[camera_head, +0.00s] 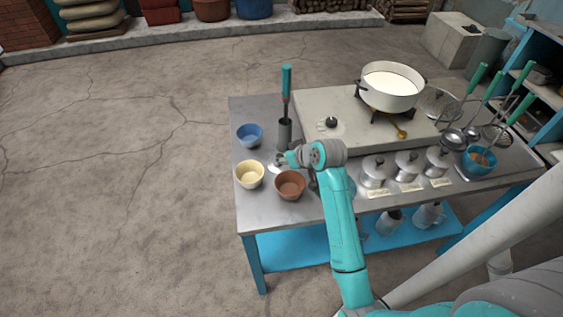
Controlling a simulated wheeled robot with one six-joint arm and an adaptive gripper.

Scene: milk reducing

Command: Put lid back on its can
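Three silver metal cans stand in a row at the table's front, each with a small label before it: the left can (375,172), the middle can (407,165) and the right can (437,160). Each appears topped by a lid with a dark knob; the view is too small to be sure. My gripper (279,161) is to their left, low over the table between the bowls. A pale shape shows at its fingertips; I cannot tell whether it is a lid, another thing or the fingers. Whether the fingers are open or shut is unclear.
Yellow (249,174), brown (290,184) and blue (249,135) bowls surround my gripper. A teal-handled tool stands in a grey cylinder (284,131) behind it. A white pot (391,88) sits on the stove block (345,110). Ladles and a blue cup (478,163) are at the right.

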